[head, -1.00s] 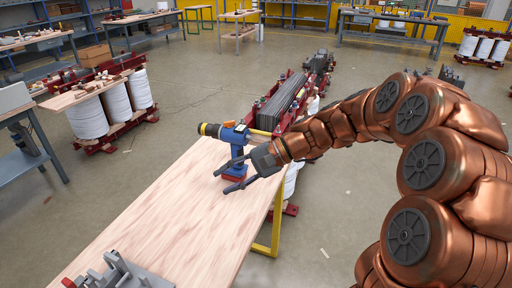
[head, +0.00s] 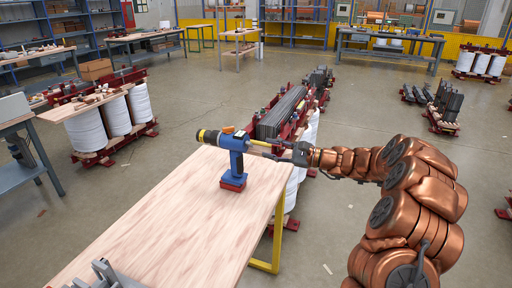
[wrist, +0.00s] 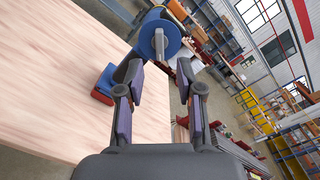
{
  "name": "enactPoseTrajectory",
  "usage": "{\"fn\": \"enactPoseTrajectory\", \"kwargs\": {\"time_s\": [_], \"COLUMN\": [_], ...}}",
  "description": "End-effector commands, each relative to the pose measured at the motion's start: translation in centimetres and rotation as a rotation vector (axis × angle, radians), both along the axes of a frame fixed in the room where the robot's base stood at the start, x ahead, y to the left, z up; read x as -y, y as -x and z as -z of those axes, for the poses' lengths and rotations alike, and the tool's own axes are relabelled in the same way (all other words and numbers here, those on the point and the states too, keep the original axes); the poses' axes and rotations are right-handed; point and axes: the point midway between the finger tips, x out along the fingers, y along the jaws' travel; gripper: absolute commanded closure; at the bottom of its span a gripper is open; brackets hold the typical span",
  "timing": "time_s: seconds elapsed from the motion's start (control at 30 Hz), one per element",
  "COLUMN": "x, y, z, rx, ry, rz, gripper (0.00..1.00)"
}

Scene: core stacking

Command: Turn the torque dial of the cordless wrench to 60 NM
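The cordless wrench (head: 234,160) stands upright on its red base at the table's right edge, with its blue body and its black and yellow nose toward the left. In the wrist view, the round blue rear end of the wrench (wrist: 172,27) carries a grey raised bar, the torque dial (wrist: 159,44). I cannot read a torque value. My gripper (head: 259,149) is level with the wrench's rear end, on its right side. In the wrist view, my gripper (wrist: 160,76) is open and empty, its fingertips just short of the dial, which lies roughly between and ahead of them.
The light wooden table (head: 165,225) is clear around the wrench. A grey metal fixture (head: 104,273) sits at its near end. A dark stacked core (head: 283,114) in a red frame stands behind the wrench.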

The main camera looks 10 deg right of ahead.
Motion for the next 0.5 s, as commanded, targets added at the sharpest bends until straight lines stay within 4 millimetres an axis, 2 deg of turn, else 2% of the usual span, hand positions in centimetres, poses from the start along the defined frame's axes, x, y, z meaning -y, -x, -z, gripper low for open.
{"fn": "enactPoseTrajectory", "kwargs": {"time_s": [0.2, 0.5], "x": [-2.8, -4.5], "y": [-1.8, -3.0], "z": [0.0, 0.0], "rx": [-0.001, 0.000], "ry": [-0.001, 0.000], "rz": [-0.004, -0.001], "gripper": [0.64, 0.64]}}
